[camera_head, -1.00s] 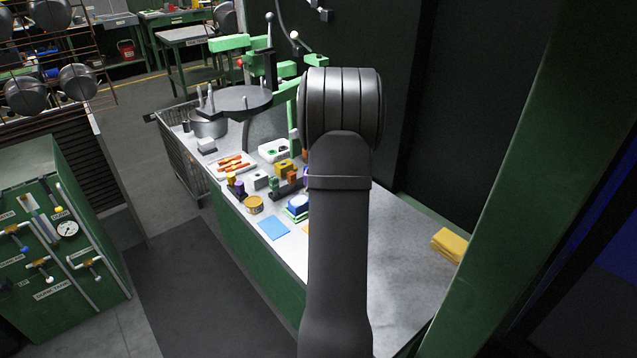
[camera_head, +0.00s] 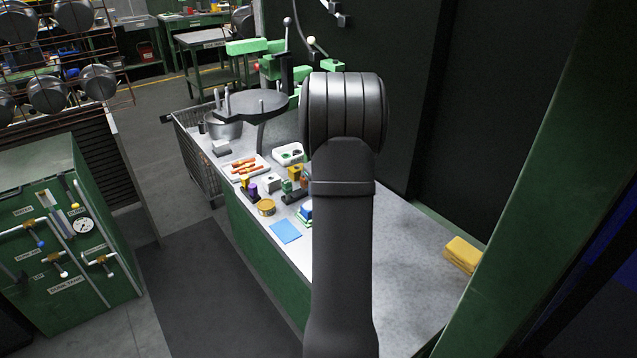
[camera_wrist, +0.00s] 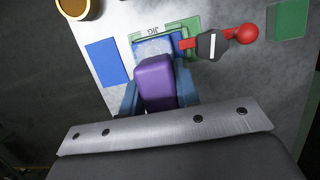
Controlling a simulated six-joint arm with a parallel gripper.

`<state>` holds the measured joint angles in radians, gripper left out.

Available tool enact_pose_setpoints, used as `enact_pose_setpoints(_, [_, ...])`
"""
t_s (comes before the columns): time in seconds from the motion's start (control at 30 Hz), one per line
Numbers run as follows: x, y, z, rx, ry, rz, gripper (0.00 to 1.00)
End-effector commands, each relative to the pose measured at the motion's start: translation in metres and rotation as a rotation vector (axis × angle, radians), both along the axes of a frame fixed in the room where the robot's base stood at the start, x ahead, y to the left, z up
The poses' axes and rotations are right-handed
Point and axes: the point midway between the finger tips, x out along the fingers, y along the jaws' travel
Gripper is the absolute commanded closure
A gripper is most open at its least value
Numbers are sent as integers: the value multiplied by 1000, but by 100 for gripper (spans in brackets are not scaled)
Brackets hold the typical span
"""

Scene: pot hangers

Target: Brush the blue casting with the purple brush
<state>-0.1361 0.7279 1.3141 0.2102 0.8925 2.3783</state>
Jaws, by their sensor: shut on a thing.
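My gripper (camera_wrist: 157,90) is shut on the purple brush (camera_wrist: 154,80), which sits between its two blue fingers in the wrist view. Just past the brush is the blue casting (camera_wrist: 174,46), in a green jig (camera_wrist: 192,24) marked JIG. The brush overlaps part of the casting in this view, and I cannot tell whether they touch. A clamp with a red ball handle (camera_wrist: 247,33) reaches the casting's right side. In the head view, the casting (camera_head: 307,210) shows at the edge of my arm, which hides my gripper and the brush.
A flat blue pad (camera_wrist: 107,62) lies left of the jig, with a yellow tin (camera_head: 266,207) behind it. Several small blocks and a white tray (camera_head: 233,171) stand farther back. Yellow cloths (camera_head: 462,252) lie on the clear right side.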

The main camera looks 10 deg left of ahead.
Motion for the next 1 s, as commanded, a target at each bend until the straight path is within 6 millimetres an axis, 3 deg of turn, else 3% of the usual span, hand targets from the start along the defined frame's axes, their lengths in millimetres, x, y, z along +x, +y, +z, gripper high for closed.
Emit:
enact_pose_setpoints(0.13, [0,0,-8,0,-1,0,89])
enact_pose_setpoints(0.43, [1,0,-6,1,-2,1,89])
enact_pose_setpoints(0.73, [1,0,40,1,-4,0,89])
enact_pose_setpoints(1.0, [0,0,26,0,0,0,89])
